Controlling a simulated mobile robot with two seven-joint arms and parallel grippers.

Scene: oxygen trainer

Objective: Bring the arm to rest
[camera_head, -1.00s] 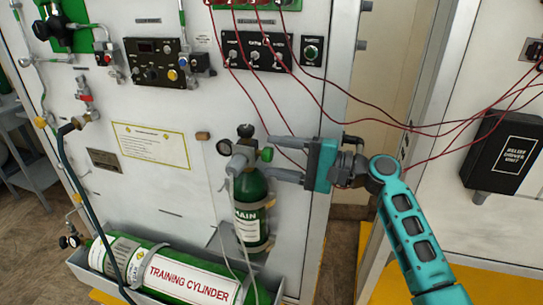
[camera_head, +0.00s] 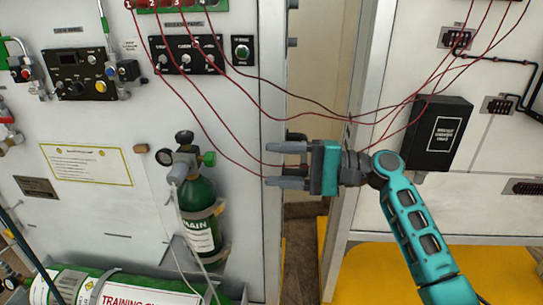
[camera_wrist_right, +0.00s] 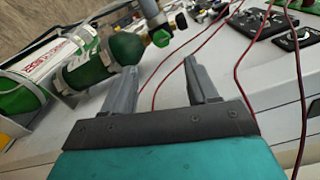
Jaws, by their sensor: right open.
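My right gripper (camera_head: 272,165) is open and empty in the head view, at the right edge of the white panel. Its two grey fingers point left, toward the small green cylinder (camera_head: 199,212), and stand apart from it. The small cylinder's valve (camera_head: 185,150) has a green knob and stands to the left of the fingers. In the right wrist view the small cylinder (camera_wrist_right: 88,68) is at the upper left. My left gripper is not in view.
Red cables (camera_head: 300,116) hang across the panels, passing close to my right gripper. A black relief unit box (camera_head: 437,133) is on the right panel. A large training cylinder (camera_head: 75,287) lies at the lower left. A gap with floor (camera_head: 300,245) lies between the panels.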

